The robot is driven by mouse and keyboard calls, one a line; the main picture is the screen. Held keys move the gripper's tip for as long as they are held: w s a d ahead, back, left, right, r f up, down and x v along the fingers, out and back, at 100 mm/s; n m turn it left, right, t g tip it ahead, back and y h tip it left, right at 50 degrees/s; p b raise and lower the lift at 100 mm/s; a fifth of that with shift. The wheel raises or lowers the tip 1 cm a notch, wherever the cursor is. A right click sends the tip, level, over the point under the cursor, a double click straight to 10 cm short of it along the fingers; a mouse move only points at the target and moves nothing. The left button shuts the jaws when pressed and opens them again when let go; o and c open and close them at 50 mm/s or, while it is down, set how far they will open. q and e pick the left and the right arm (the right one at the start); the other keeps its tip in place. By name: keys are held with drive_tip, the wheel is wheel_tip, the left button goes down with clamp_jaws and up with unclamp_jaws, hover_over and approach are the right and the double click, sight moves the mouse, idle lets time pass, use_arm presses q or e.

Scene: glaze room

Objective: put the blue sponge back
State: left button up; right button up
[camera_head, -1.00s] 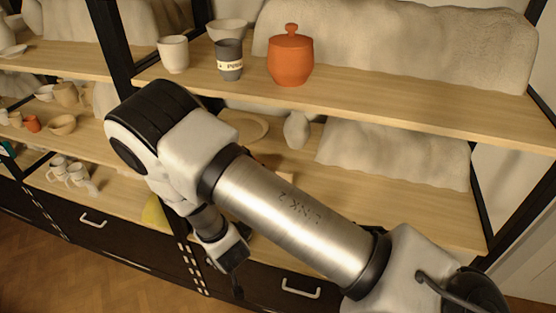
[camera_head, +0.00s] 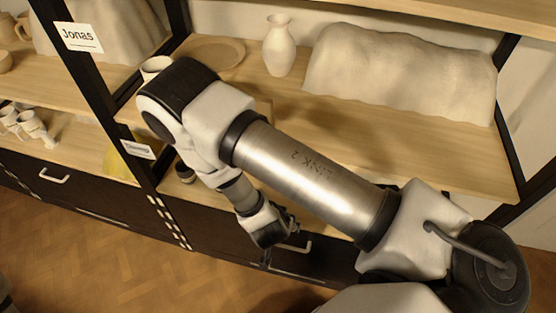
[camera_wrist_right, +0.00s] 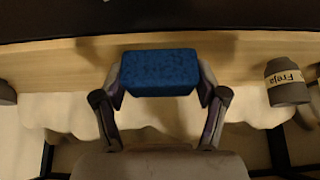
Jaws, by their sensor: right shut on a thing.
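The blue sponge (camera_wrist_right: 159,73) is a dark blue block in the right wrist view, held between the two fingers of my right gripper (camera_wrist_right: 160,95). The gripper is shut on its two ends. In the head view my right gripper (camera_head: 285,240) is small and partly hidden by its own wrist, in front of the dark drawer fronts below the shelf. The sponge cannot be made out there. My left gripper is not in view.
A wooden shelf (camera_head: 410,150) holds a white vase (camera_head: 279,46), a shallow dish (camera_head: 212,53) and a pale covered lump (camera_head: 400,75). A dark cup labelled Freja (camera_wrist_right: 287,82) stands at the right in the wrist view. A Jonas label (camera_head: 79,37) hangs on the black post.

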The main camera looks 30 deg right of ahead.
drive_tip(key=shift+b+x, duration=0.8)
drive_tip(key=shift+b, duration=0.2)
drive_tip(key=shift+w+d+r, duration=0.25)
drive_tip(key=shift+w+r, duration=0.35)
drive_tip(key=shift+w, duration=0.25)
drive_tip(key=w+d, duration=0.2)
drive_tip(key=w, duration=0.1)
drive_tip(key=w+d, duration=0.1)
drive_tip(key=w, duration=0.1)
drive_tip(key=shift+w+f+p, duration=0.15)
drive_tip(key=shift+f+p, duration=0.15)
drive_tip(key=shift+p, duration=0.1)
drive_tip(key=shift+w+d+f, duration=0.2)
drive_tip(key=shift+f, duration=0.05)
wheel_tip(320, 180, down, 2)
drive_tip(key=shift+a+f, duration=0.15)
drive_tip(key=shift+f, duration=0.5)
drive_tip(key=o, duration=1.3)
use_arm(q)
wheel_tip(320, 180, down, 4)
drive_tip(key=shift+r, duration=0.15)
